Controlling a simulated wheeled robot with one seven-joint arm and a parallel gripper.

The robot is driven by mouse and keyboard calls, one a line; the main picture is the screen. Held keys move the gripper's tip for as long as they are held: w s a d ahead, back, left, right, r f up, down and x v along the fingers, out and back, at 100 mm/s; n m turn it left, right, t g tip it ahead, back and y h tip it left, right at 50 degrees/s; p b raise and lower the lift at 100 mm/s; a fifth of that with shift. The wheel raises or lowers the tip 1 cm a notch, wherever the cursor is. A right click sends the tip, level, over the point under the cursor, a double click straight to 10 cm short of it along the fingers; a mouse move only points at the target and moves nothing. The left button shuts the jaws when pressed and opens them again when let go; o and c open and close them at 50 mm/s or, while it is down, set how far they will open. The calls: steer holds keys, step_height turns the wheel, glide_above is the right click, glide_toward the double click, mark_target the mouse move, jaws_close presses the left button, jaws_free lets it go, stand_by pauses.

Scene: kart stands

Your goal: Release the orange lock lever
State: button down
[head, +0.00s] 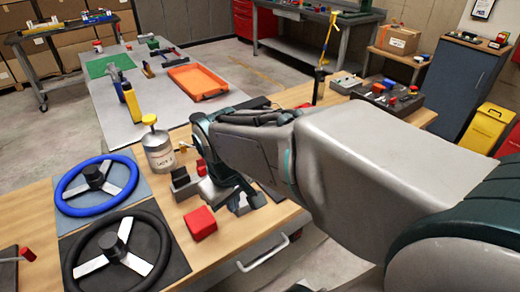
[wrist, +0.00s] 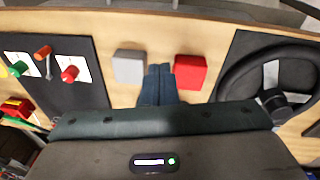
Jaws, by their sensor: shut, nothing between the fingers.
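An orange-handled lever (wrist: 43,52) with a thin metal stem stands on a black panel (wrist: 85,92) at the left of the wrist view. In the head view I cannot pick it out; my arm covers that part of the bench. My gripper (wrist: 160,72) is shut and empty, with its fingertips between a grey block (wrist: 129,66) and a red block (wrist: 190,72), well to the right of the lever in the wrist view. I cannot tell if it touches either block.
A red knob (wrist: 68,73) and a green knob (wrist: 19,68) flank the lever. A black steering wheel (head: 118,255) and a blue one (head: 97,187) lie at the left. A labelled canister (head: 159,151) stands behind my gripper.

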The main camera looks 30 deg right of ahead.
steer(key=w+d+f+n+g+h, duration=0.2)
steer(key=w+d+n+h, duration=0.1)
steer(key=w+d+n, duration=0.3)
steer(key=w+d+f+n+g+h, duration=0.2)
steer(key=w+d+n+h, duration=0.2)
steer(key=w+d+n, duration=0.1)
steer(key=w+d, duration=0.1)
steer(key=w, duration=0.1)
steer(key=shift+w+d+f+n+g+h, duration=0.2)
steer(key=shift+w+n+g+h, duration=0.1)
steer(key=shift+w+n+g, duration=0.1)
steer(key=x, duration=0.9)
steer(key=shift+s+d+f, duration=0.1)
steer(key=shift+d+f, duration=0.05)
steer(key=d, duration=0.1)
steer(key=s+d+p, duration=0.1)
steer(key=d, duration=0.1)
steer(key=shift+d+f, duration=0.15)
steer(key=shift+s+d, duration=0.15)
steer(key=shift+d, duration=0.25)
